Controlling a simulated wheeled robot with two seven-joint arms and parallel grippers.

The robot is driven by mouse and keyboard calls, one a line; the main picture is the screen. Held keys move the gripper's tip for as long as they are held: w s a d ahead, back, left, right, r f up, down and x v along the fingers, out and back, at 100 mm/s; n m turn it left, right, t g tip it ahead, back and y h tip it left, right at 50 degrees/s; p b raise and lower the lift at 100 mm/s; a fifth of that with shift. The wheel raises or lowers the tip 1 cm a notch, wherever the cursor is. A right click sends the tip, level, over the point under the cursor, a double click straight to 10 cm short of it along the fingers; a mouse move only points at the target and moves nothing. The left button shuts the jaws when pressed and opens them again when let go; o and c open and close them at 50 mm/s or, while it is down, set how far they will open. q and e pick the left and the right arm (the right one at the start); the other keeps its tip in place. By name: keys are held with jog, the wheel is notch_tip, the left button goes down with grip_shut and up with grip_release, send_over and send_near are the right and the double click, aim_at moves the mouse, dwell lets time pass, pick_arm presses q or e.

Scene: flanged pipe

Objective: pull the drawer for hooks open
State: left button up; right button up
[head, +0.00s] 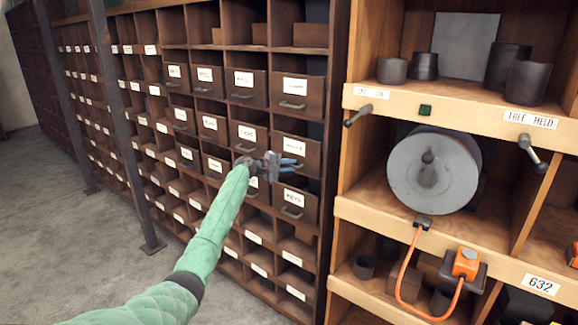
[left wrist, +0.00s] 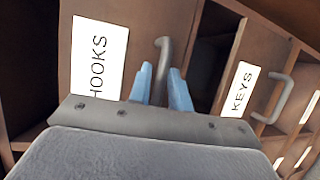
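The hooks drawer (head: 312,152) is a brown wooden drawer with a white label, in the right column of the cabinet, directly above the keys drawer (head: 284,214). Its HOOKS label (left wrist: 99,55) reads clearly in the left wrist view. My left gripper (head: 296,164) is at the front of this drawer, reaching in from the left. In the left wrist view, the drawer's grey handle (left wrist: 162,48) stands between the two blue fingertips (left wrist: 161,70), which appear closed on it. The lower part of the handle is hidden by the gripper. Whether the drawer stands slightly out is unclear. My right gripper is out of view.
Other labelled drawers (head: 292,89) surround the hooks drawer, with open bins below. To the right, a wooden shelf unit (head: 480,112) holds a grey disc (head: 425,175), dark cylinders and an orange-cabled device (head: 466,263). Grey floor (head: 60,215) is free at the left.

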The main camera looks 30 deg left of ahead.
pick_arm(q)
grip_shut()
jog(key=s+a, duration=0.1)
jog(key=s, duration=2.1)
jog(key=shift+a, duration=0.35)
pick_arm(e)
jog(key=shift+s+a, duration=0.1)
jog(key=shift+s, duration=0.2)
pick_arm(q)
jog(key=shift+s+f, duration=0.1)
